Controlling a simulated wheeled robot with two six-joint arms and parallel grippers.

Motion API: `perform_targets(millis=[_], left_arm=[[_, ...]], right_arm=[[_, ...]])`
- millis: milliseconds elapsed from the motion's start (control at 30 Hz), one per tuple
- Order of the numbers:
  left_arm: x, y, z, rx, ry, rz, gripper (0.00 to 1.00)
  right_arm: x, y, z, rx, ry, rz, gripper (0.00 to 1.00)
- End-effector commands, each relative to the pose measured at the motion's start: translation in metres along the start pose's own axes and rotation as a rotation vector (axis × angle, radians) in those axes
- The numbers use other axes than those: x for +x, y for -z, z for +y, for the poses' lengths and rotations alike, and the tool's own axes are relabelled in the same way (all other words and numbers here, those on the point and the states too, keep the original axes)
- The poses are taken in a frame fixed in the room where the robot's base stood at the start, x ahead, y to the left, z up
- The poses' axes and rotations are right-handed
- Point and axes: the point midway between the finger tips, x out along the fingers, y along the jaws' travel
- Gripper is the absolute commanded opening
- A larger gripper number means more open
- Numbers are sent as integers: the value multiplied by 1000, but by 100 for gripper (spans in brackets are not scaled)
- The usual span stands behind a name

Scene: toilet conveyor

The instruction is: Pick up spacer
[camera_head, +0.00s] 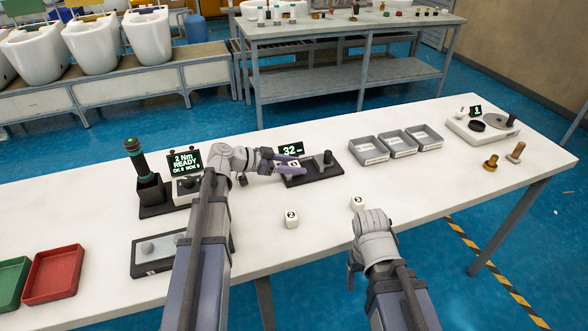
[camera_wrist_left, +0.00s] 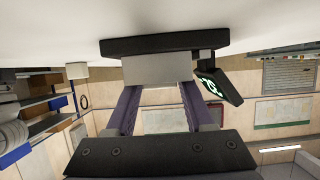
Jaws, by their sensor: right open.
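I cannot tell for sure which thing is the spacer; white numbered blocks fit best. One white block (camera_head: 294,163) sits at the black stand (camera_head: 325,172) beside the "32" display (camera_head: 291,149). My left gripper (camera_head: 288,163) is at this block, its purple fingers on either side. In the left wrist view a pale grey block (camera_wrist_left: 158,69) shows at the fingertips (camera_wrist_left: 161,90), against a dark base (camera_wrist_left: 165,44); whether the fingers press on it is unclear. My right gripper (camera_head: 352,270) is low by the front edge, mostly hidden.
A screwdriver holder (camera_head: 152,192) and "READY" display (camera_head: 185,162) stand left of the left gripper. Grey trays (camera_head: 398,143) and a fixture (camera_head: 483,127) are at the right. Red (camera_head: 53,274) and green trays lie far left. The table between the blocks and grey trays is clear.

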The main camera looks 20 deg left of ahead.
Motion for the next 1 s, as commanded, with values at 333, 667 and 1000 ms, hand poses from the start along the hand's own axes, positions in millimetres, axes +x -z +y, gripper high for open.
perform_targets(millis=[333,667,1000], left_arm=[[0,0,0,0,0,0,12],[0,0,0,0,0,0,0],[-5,12,0,0,0,0,0]], right_arm=[[0,0,0,0,0,0,70],[0,0,0,0,0,0,70],[-13,-1,1,0,0,0,70]])
